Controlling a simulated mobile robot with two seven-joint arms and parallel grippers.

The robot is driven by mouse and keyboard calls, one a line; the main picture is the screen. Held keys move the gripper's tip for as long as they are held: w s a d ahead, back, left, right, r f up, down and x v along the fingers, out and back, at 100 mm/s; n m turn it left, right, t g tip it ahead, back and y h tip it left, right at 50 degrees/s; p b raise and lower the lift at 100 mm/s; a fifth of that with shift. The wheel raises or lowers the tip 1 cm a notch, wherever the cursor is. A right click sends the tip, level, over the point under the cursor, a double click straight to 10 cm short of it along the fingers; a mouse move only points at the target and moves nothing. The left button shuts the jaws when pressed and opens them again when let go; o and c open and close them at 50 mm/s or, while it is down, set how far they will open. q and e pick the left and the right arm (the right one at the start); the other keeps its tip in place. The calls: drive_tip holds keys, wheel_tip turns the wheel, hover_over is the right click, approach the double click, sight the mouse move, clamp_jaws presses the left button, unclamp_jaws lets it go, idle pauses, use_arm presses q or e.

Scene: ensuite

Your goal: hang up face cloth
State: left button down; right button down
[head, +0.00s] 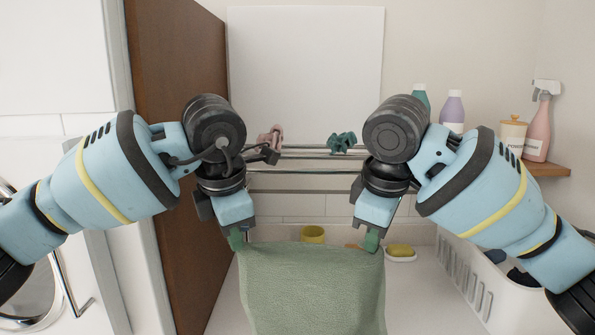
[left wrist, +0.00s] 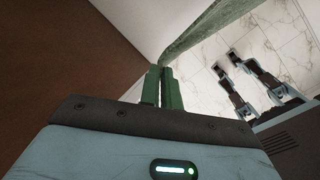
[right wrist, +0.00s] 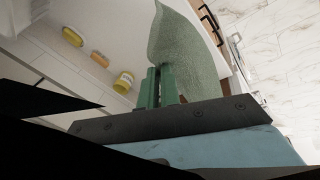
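A green face cloth (head: 312,285) hangs spread between my two grippers in the head view, its top edge roughly level. My left gripper (head: 238,240) is shut on its top left corner, and the cloth also shows in the left wrist view (left wrist: 215,28). My right gripper (head: 371,242) is shut on its top right corner, and the cloth also shows in the right wrist view (right wrist: 190,45). Beyond the cloth, metal rails (head: 305,172) run across the wall. A pink clip (head: 270,138) and a teal clip (head: 342,142) sit on the rails, apart from the cloth.
A brown wooden panel (head: 170,120) stands close on the left. A yellow cup (head: 313,234) and a dish with yellow soap (head: 400,252) are below the rails. A white basket (head: 470,275) is at the right. Bottles, including a pink spray bottle (head: 537,128), stand on a wooden shelf (head: 550,170).

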drive_tip(key=shift+s+d, duration=0.1)
drive_tip(key=shift+d, duration=0.2)
drive_tip(key=shift+a, duration=0.1)
